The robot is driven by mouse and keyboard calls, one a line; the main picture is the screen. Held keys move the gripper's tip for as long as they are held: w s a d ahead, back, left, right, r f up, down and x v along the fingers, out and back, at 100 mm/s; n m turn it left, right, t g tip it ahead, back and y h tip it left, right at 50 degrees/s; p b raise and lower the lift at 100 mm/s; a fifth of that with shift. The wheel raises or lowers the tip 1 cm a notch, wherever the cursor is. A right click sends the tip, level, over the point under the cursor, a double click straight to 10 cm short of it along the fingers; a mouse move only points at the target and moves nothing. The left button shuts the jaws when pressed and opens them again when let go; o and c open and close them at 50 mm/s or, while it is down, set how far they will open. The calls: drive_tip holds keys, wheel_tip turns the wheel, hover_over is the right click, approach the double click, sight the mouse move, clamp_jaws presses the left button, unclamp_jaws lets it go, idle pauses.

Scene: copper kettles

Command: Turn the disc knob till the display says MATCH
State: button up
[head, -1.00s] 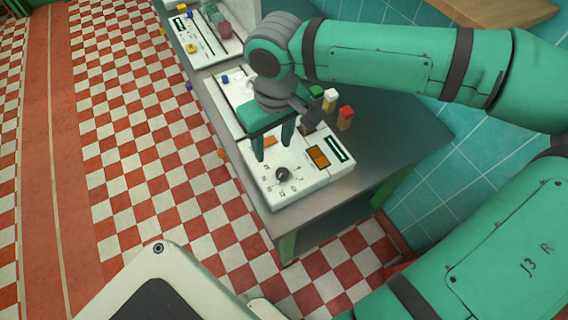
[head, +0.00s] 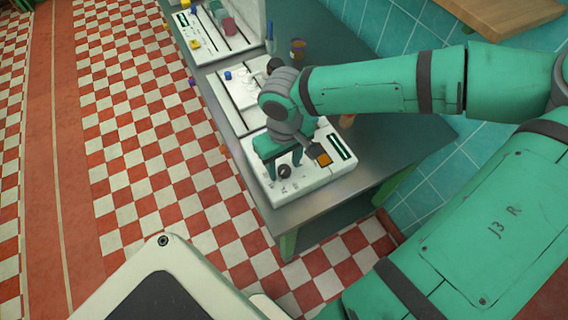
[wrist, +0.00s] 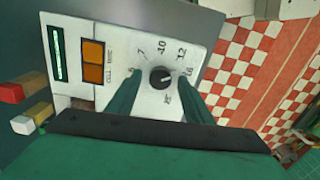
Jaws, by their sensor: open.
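The black disc knob (head: 284,171) sits on the white front panel (head: 310,185) on the counter. In the wrist view the knob (wrist: 160,77) lies between my two fingertips, within a ring of printed numbers, 7, 10 and 12 among them. My gripper (head: 285,167) is open, its green fingers pointing down on either side of the knob, with a gap to it on each side in the wrist view. The display (wrist: 57,53) is a narrow dark window with a pale green strip; I cannot read any word on it. It also shows in the head view (head: 341,147).
Red, yellow and white blocks (wrist: 22,125) stand beside the panel, mostly hidden by my arm in the head view. Other white panels (head: 205,35) line the grey counter (head: 375,150). The checkered floor is open at left.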

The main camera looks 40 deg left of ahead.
drive_tip(key=shift+f, duration=0.15)
drive_tip(key=shift+c, duration=0.6)
drive_tip(key=c, duration=1)
drive_tip(key=shift+o, duration=0.2)
drive_tip(key=shift+a, duration=0.1)
drive_tip(key=n, duration=0.3)
drive_tip(key=shift+s+n, duration=0.1)
drive_tip(key=shift+n, duration=1.3)
